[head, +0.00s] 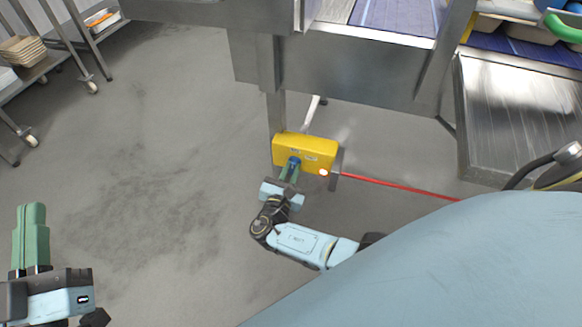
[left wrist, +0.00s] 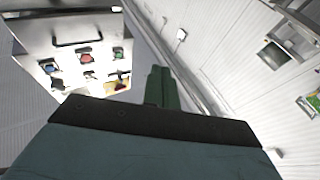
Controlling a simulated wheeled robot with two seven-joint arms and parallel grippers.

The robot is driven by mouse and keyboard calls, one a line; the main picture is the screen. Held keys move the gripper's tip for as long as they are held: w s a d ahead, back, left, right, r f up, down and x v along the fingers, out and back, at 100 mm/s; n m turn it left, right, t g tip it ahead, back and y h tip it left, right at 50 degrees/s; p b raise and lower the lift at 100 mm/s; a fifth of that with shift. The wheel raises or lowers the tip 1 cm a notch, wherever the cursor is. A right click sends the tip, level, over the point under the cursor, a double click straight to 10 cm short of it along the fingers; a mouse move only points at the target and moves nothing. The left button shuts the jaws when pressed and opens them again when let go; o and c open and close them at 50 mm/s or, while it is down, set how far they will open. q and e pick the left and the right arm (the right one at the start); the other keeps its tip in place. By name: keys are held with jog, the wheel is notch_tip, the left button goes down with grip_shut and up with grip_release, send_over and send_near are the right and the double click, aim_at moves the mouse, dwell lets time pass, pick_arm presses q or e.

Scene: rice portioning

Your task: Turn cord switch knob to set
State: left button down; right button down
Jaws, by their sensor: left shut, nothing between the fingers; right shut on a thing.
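The cord switch is a yellow box (head: 318,150) mounted low on a metal post in the head view, with a blue knob (head: 294,161) on its front. A glowing light (head: 323,172) shows at its lower right. A red cord (head: 400,186) runs from its right side. My right gripper (head: 290,172) has its green fingers shut on the blue knob, partly covering it. The knob's setting is too small to read. My left gripper (head: 32,210) is shut and empty at the lower left, far from the box; its fingers also show in the left wrist view (left wrist: 160,82).
A steel conveyor frame (head: 350,65) stands above and behind the box. A wheeled rack (head: 30,80) with trays is at the upper left. Grey floor (head: 150,170) between is clear. The left wrist view shows a control panel (left wrist: 35,40) with coloured buttons and pale walls.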

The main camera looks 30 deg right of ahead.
pick_arm(q)
jog(key=shift+w+a+f+g+y+p, duration=0.1)
jog(key=shift+w+f+g+y+p, duration=0.15)
jog(key=shift+f+g, duration=0.5)
jog(key=shift+w+a+f+g+y+p, duration=0.1)
jog(key=shift+f+g+y, duration=0.25)
jog(key=shift+f, duration=0.65)
pick_arm(e)
jog(key=shift+f+n, duration=0.1)
jog(key=shift+n, duration=0.9)
jog(key=c, duration=1.4)
grip_release()
jog(key=shift+s+a, duration=0.1)
